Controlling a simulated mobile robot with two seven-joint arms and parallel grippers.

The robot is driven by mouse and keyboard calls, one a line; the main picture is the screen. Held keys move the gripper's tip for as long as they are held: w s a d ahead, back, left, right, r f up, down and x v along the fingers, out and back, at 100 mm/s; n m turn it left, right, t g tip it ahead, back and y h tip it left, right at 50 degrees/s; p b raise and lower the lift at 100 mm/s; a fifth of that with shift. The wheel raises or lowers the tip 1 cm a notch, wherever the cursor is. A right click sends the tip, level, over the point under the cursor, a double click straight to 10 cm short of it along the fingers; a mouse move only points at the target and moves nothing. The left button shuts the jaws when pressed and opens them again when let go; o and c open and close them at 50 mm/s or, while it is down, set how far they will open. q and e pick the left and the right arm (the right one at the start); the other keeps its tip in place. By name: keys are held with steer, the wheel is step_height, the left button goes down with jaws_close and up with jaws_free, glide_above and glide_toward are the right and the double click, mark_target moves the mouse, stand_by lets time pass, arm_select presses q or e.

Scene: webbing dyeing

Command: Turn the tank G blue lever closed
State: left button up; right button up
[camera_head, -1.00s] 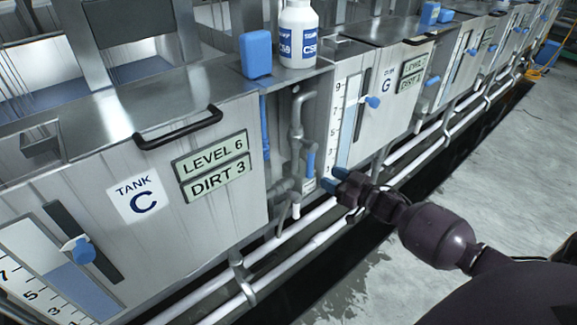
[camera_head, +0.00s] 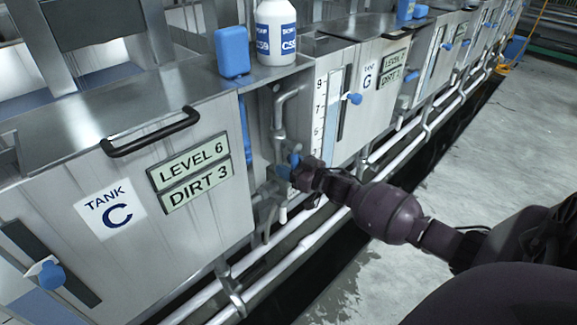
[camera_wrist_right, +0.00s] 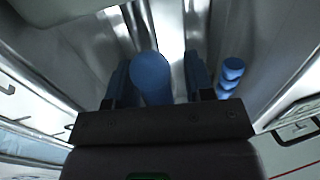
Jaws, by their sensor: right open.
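Tank G (camera_head: 347,132) is the metal tank right of tank C, with a level gauge on its front. My right gripper (camera_head: 289,166), with blue fingertips, is at the pipes in the gap between tanks C and G. In the right wrist view, a smooth blue lever handle (camera_wrist_right: 151,77) stands between its two open fingers, nearer the left one. The fingers are not closed on it. In the head view the gripper mostly hides this lever, and its turn angle cannot be told. My left gripper is not in view.
A ridged blue part (camera_wrist_right: 229,74) stands just outside the right finger in the wrist view. Grey pipes (camera_head: 280,115) rise beside the gripper. Tank C (camera_head: 130,185) is at the left. A white bottle (camera_head: 276,35) and a blue container (camera_head: 232,51) stand above. The floor (camera_head: 470,150) at right is clear.

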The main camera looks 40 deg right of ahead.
jaws_close()
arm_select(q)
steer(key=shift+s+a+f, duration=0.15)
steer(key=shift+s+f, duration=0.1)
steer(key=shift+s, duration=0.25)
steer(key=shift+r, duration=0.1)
